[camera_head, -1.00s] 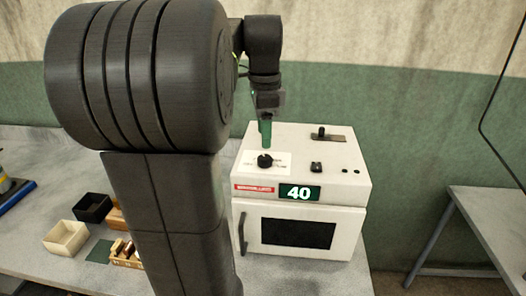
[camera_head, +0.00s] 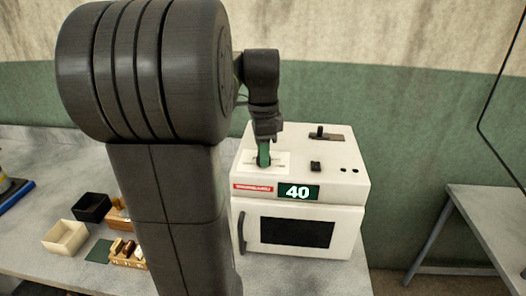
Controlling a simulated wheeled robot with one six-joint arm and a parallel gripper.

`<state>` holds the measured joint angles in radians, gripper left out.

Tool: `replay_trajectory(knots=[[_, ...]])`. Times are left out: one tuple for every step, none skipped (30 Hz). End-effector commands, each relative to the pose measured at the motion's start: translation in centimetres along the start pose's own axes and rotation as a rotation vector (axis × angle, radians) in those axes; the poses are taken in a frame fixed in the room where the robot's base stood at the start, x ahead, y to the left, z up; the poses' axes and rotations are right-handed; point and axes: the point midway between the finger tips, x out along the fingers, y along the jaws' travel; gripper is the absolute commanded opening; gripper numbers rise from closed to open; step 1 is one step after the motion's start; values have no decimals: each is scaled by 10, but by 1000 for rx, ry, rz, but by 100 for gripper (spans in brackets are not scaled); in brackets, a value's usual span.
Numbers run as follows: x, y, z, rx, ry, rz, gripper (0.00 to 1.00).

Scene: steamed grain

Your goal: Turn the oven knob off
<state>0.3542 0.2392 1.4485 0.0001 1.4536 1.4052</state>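The white oven (camera_head: 345,185) stands on the grey bench, with its door shut and a display (camera_head: 298,192) reading 40 on its front. The oven knob's white label plate (camera_head: 281,165) lies on the left of the sloping top. My gripper (camera_head: 263,162) points down at this plate, with its green fingers over the place of the black knob. The knob itself is almost wholly hidden behind the fingers. I cannot tell whether the fingers are apart or closed on it.
A slider switch (camera_head: 326,135) and a small black button (camera_head: 316,166) sit right of the plate. A black box (camera_head: 92,207), a cream box (camera_head: 66,237) and a wooden rack (camera_head: 128,254) stand at left. A second table (camera_head: 490,215) is at right.

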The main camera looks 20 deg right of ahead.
Motion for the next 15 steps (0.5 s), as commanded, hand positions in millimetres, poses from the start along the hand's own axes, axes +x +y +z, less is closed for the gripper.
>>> replay_trajectory(knots=[[0, 0, 0, 0, 0, 0, 10], [0, 0, 0, 0, 0, 0, 10], [0, 0, 0, -2, 0, 0, 10], [0, 0, 0, -3, 0, 1, 10], [0, 0, 0, -6, 0, 1, 10], [0, 0, 0, -11, 0, 1, 11], [-1, 0, 0, -16, 0, 1, 11], [-1, 0, 0, -23, 0, 1, 11], [-1, 0, 0, -35, 0, 1, 11], [-1, 0, 0, -46, 0, 1, 11], [-1, 0, 0, -58, 0, 1, 11], [-1, 0, 0, -78, 0, 1, 11], [-1, 0, 0, -93, 0, 1, 11], [-2, 0, 0, -112, 0, 1, 11], [-2, 0, 0, -139, 0, 1, 11]])
